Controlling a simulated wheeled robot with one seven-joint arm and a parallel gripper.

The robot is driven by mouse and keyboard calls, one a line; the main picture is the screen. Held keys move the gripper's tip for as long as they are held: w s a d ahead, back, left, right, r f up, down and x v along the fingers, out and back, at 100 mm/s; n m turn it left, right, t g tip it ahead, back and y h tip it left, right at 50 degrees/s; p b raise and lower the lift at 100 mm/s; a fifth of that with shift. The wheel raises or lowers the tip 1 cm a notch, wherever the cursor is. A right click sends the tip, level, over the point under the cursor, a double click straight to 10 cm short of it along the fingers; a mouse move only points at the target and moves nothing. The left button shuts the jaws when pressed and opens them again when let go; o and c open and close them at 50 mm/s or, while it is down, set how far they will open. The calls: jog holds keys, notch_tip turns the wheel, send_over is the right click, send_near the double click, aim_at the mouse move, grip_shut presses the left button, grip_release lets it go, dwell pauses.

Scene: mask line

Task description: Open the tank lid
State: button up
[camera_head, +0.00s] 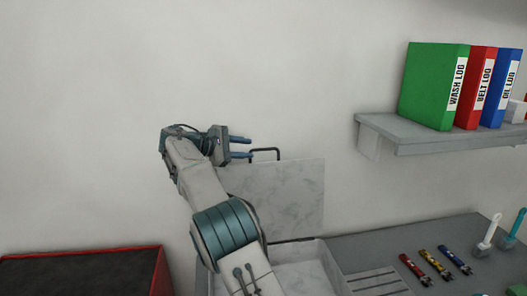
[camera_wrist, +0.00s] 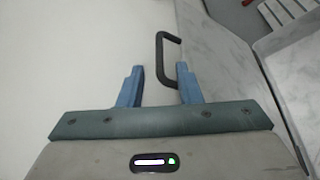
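The tank lid (camera_head: 290,190) is a pale marbled panel standing upright against the wall, raised above the open tank (camera_head: 300,277). Its dark handle (camera_head: 265,150) is on the top edge. In the wrist view the handle (camera_wrist: 163,50) is a dark bracket on the edge of the lid (camera_wrist: 218,60). My gripper (camera_head: 243,148) is just left of the handle, its blue fingers pointing right. In the wrist view my gripper (camera_wrist: 160,75) has its fingers spread apart, with nothing clamped between them. The handle lies ahead of the fingers, close to the right one. Contact cannot be told.
A grey shelf (camera_head: 440,135) with green (camera_head: 432,85), red and blue binders is at the upper right. The grey counter (camera_head: 400,250) right of the tank bears small coloured tools and brushes. A red-rimmed dark tray (camera_head: 80,275) is at the lower left. The wall above is clear.

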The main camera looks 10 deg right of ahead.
aim_at(260, 150)
jog(key=p+x, duration=0.1)
jog(key=x, duration=0.6)
jog(key=shift+d, duration=0.1)
jog(key=shift+s, duration=0.1)
grip_shut()
